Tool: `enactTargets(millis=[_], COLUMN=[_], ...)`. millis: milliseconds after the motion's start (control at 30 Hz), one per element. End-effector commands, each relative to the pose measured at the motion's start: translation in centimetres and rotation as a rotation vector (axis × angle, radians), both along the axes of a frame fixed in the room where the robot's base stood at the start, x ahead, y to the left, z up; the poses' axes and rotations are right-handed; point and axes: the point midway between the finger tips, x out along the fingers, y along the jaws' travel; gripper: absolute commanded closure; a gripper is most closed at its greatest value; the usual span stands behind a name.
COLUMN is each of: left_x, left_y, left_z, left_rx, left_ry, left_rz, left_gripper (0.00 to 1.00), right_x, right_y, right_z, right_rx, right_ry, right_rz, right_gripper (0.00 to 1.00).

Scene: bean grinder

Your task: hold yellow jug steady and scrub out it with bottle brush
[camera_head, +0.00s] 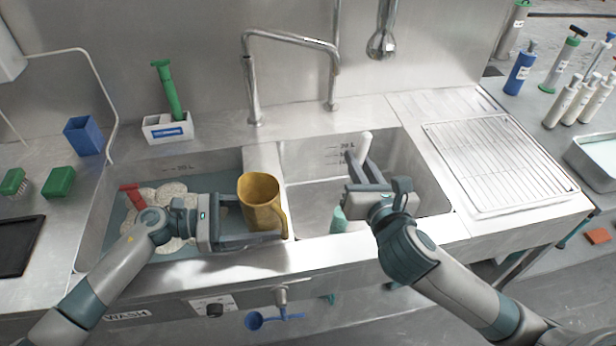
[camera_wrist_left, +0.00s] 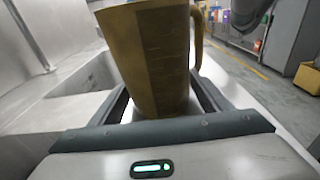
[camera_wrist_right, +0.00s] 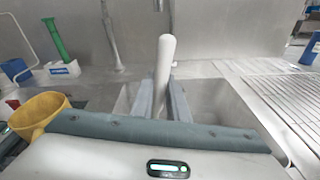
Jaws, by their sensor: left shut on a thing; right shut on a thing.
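The yellow jug (camera_head: 259,197) is upright at the divider between the two basins. My left gripper (camera_head: 270,216) is shut on the jug, with a finger on either side of its body; the jug fills the left wrist view (camera_wrist_left: 150,55). The jug's handle faces right and its inside bottom is hidden. My right gripper (camera_head: 357,163) is shut on the bottle brush, whose white handle (camera_head: 360,143) sticks up between the fingers; it also shows in the right wrist view (camera_wrist_right: 164,75). A teal end (camera_head: 338,219) shows below the gripper, right of the jug and apart from it.
The left basin (camera_head: 90,222) holds suds and a red-handled thing (camera_head: 133,196). A faucet (camera_head: 252,85) stands behind the divider, and a sprayer (camera_head: 381,45) hangs above the right basin. A white holder (camera_head: 167,128) with a green brush (camera_head: 168,90) stands behind the left basin. The drying rack (camera_head: 490,160) is empty.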

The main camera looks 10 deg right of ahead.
Motion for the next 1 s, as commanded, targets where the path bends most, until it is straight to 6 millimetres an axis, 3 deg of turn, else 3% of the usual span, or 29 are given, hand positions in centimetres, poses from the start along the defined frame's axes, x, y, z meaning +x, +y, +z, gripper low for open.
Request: enactTargets(millis=[267, 467, 700, 1000], left_x=[0.0, 0.0, 0.0, 0.0], left_y=[0.0, 0.0, 0.0, 0.0], left_z=[0.0, 0.0, -0.1, -0.1], left_rx=[0.001, 0.001, 0.001, 0.001], left_ry=[0.0, 0.0, 0.0, 0.0], left_rz=[0.0, 0.0, 0.0, 0.001], left_gripper=[0.42, 0.42, 0.42, 0.42], right_x=[1.1, 3.1, 5.7, 7.7], right_y=[1.0, 3.0, 6.4, 10.5], right_z=[1.2, 3.8, 8.4, 14.8], right_rx=[-0.004, -0.013, -0.027, -0.038], right_ry=[-0.01, -0.028, -0.053, -0.087], right_rz=[0.036, 0.114, 0.248, 0.414], right_gripper=[1.0, 1.0, 1.0, 1.0])
